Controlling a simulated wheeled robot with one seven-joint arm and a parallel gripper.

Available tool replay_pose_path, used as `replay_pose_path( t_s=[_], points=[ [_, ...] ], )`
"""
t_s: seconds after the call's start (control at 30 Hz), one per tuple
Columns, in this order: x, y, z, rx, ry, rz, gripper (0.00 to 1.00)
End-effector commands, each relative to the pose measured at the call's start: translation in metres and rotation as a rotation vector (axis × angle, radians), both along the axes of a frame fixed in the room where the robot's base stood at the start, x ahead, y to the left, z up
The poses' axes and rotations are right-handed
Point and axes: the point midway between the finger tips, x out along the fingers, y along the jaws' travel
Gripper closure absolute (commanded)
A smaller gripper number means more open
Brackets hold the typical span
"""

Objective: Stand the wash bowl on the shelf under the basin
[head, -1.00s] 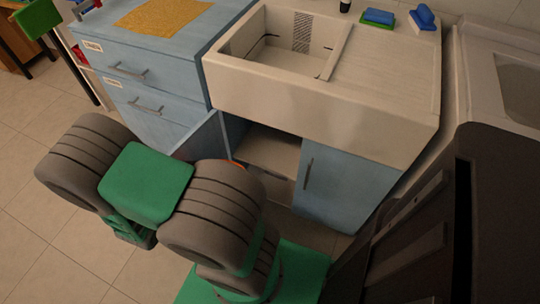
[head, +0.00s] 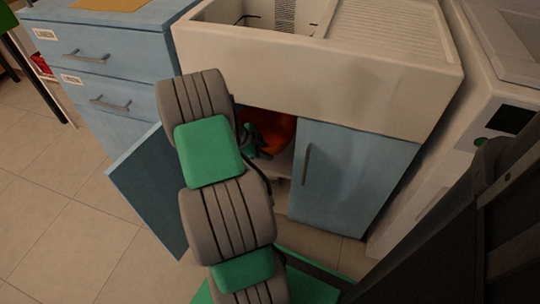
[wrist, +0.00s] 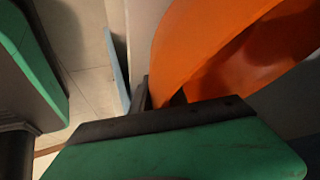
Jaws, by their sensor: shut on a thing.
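The wash bowl (head: 279,135) is orange and shows inside the open cupboard under the basin (head: 300,65), partly hidden by my arm and the cupboard's edge. In the wrist view the bowl (wrist: 215,50) fills the upper right, tilted, with its wall at my gripper (wrist: 150,100). My gripper is shut on the bowl; in the head view the gripper (head: 250,140) is inside the cupboard opening, mostly hidden behind my arm. The shelf (head: 283,163) shows as a pale strip below the bowl. I cannot tell whether the bowl touches it.
The left cupboard door (head: 150,185) stands open beside my arm. The right door (head: 350,175) is closed. A blue drawer unit (head: 105,65) stands at left and a white machine (head: 490,110) at right. Tiled floor (head: 60,200) is clear at lower left.

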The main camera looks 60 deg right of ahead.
Motion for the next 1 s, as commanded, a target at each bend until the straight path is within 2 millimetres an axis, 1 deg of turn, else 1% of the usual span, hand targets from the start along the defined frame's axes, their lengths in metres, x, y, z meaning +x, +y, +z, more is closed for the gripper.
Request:
replay_pose_path(
  t_s=[0.03,0.1,0.2,0.27,0.33,0.4,0.63,0.67,0.9,1.0],
  points=[
    [0.002,-0.014,-0.004,-0.003,-0.003,-0.003,1.00],
    [0.004,-0.027,-0.003,-0.002,-0.002,-0.003,1.00],
    [0.006,-0.035,-0.004,0.000,0.000,0.000,1.00],
    [0.006,-0.035,-0.012,0.000,0.000,0.001,1.00],
    [0.006,-0.035,-0.026,0.002,0.001,0.001,1.00],
    [0.006,-0.035,-0.036,0.000,0.001,0.002,1.00],
    [0.006,-0.035,-0.035,0.000,-0.001,0.002,1.00],
    [0.006,-0.034,-0.036,0.001,0.000,0.002,0.80],
    [0.006,-0.034,-0.036,0.001,0.000,0.002,0.60],
    [0.006,-0.034,-0.036,0.001,0.000,0.001,0.59]
  ],
)
